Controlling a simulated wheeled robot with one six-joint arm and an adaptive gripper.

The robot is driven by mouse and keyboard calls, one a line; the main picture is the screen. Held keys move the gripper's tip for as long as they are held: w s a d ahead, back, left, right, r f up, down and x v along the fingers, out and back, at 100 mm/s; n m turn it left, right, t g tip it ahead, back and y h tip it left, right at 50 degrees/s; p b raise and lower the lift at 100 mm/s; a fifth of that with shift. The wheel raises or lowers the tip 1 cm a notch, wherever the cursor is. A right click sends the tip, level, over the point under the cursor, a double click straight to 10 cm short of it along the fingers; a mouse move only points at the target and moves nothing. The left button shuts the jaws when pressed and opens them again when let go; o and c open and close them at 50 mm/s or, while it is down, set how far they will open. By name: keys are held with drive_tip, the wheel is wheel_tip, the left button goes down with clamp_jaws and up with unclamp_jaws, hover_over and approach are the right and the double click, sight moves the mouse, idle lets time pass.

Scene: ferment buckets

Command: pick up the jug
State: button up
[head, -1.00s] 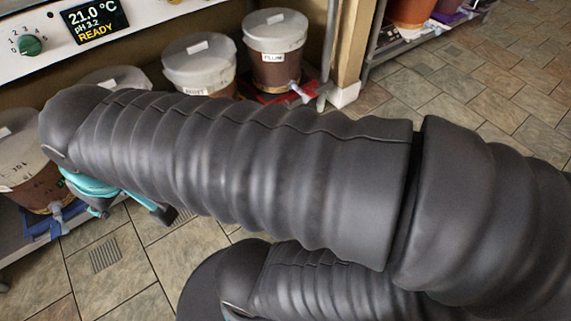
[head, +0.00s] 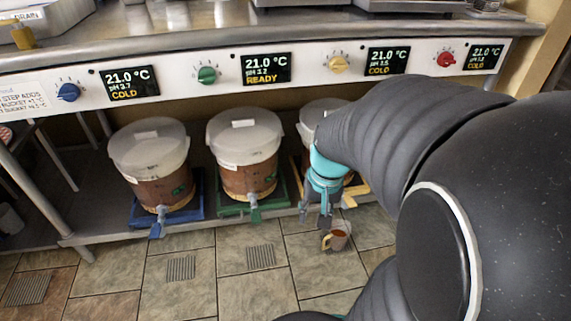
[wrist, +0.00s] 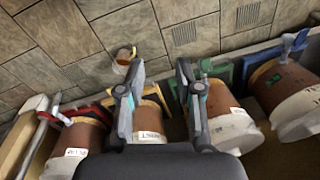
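The jug (head: 338,238) is a small clear vessel with brownish contents and a tan handle. It stands on the tiled floor in front of the shelf, below the third bucket in the head view. It also shows in the wrist view (wrist: 123,62), beyond my fingertips and just left of the left finger. My gripper (head: 319,222) has teal parts and points down near the jug, apart from it as far as I can tell. In the wrist view my gripper (wrist: 160,68) has its two fingers spread wide with nothing between them.
Buckets with whitish lids stand on coloured trays on a low shelf: one on blue (head: 150,165), one on green (head: 247,155), one (head: 312,115) partly behind my arm. Their taps stick out frontward. The control panel (head: 220,76) hangs above. Floor (head: 235,292) left of the jug is clear.

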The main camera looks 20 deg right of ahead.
drive_tip(key=w+d+f+m+t, duration=0.1)
drive_tip(key=d+f+m, duration=0.75)
drive_tip(key=f, duration=0.55)
drive_tip(key=w+d+f+m+t+y+b, duration=0.1)
drive_tip(key=d+f+m, duration=0.75)
drive_tip(key=f, duration=0.55)
drive_tip(key=w+d+f+m+t, duration=0.1)
drive_tip(key=d+f+m, duration=0.6)
drive_tip(key=d+f, duration=0.45)
drive_tip(key=p, duration=0.1)
approach(331, 240)
drive_tip(key=f, duration=0.2)
drive_tip(key=shift+m, duration=0.4)
drive_tip(key=shift+w+x, duration=0.15)
drive_tip(key=shift+x, duration=1.05)
drive_tip(key=shift+w+x, duration=0.15)
drive_tip(key=shift+x, duration=1)
drive_tip(key=shift+r, duration=0.1)
clamp_jaws()
